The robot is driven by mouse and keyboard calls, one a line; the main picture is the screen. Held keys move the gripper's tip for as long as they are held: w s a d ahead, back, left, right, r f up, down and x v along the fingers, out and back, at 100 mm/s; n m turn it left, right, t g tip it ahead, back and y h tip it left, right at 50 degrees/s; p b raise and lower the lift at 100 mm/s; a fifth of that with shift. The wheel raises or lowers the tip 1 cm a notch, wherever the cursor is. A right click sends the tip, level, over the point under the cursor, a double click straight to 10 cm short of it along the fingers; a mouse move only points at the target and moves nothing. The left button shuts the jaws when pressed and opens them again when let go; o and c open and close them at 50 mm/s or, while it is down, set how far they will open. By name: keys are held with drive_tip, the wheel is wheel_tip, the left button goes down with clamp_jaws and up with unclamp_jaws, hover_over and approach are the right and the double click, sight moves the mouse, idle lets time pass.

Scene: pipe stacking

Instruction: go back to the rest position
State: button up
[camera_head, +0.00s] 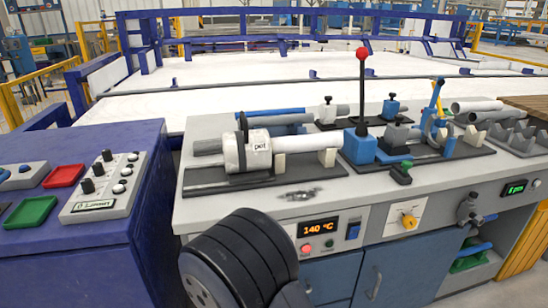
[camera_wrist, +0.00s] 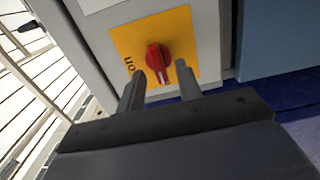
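In the wrist view, my gripper (camera_wrist: 160,73) has its two grey fingers apart, with nothing held between them. A red rotary knob (camera_wrist: 157,56) on a yellow plate (camera_wrist: 124,42) lies just beyond the gap between the fingertips. The word "on" is printed on the plate, left of the knob. The knob does not look gripped; its exact distance from the fingertips is unclear. In the head view, my dark arm shows at the bottom centre, in front of the bench, and my gripper is out of sight.
A grey workbench (camera_head: 258,207) carries a pipe clamp machine (camera_head: 247,153), a red-knobbed lever (camera_head: 362,56) and pipes (camera_head: 475,106). A blue cabinet (camera_head: 95,254) with a button box (camera_head: 104,187) stands left. In the wrist view, a pale panel edge (camera_wrist: 90,50) lies close to the left finger.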

drive_tip(key=shift+x, duration=0.85)
drive_tip(key=p+v, duration=0.1)
drive_tip(key=v, duration=1)
drive_tip(key=w+a+m+b, duration=0.2)
drive_tip(key=w+m+b, duration=0.2)
drive_tip(key=w+m, duration=0.4)
drive_tip(key=x, duration=0.2)
drive_tip(key=shift+w+r+b, duration=0.2)
drive_tip(key=shift+w+b, duration=0.2)
